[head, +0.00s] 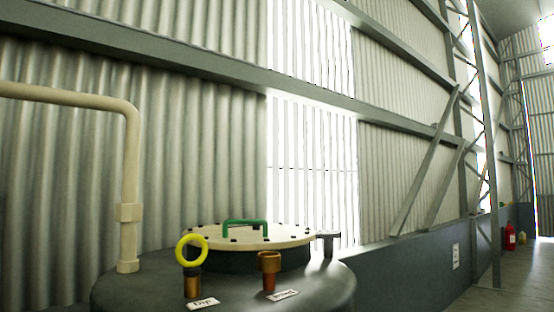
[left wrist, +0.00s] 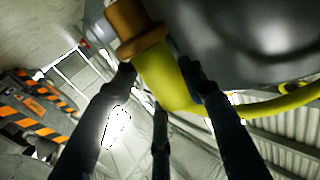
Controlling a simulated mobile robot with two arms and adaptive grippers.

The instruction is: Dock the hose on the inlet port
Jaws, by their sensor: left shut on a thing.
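In the left wrist view my left gripper (left wrist: 158,82) is shut on a yellow hose (left wrist: 165,85), with dark fingers on both sides of it. The hose bends and runs off to the right. A brown-orange flanged fitting (left wrist: 138,35) meets the hose's gripped end; I cannot tell whether it belongs to the hose or to a port. In the head view a brown port (head: 269,268) stands upright on the dark tank (head: 325,285), beside a small label (head: 283,295) that is hard to read. No hose or gripper shows in the head view.
A brown post with a yellow ring (head: 192,282) stands left of the port, by a "Dip" label (head: 203,304). Behind are a pale bolted lid (head: 240,236) with a green handle (head: 245,222), and a grey fitting (head: 328,242). A cream pipe (head: 129,200) rises at left.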

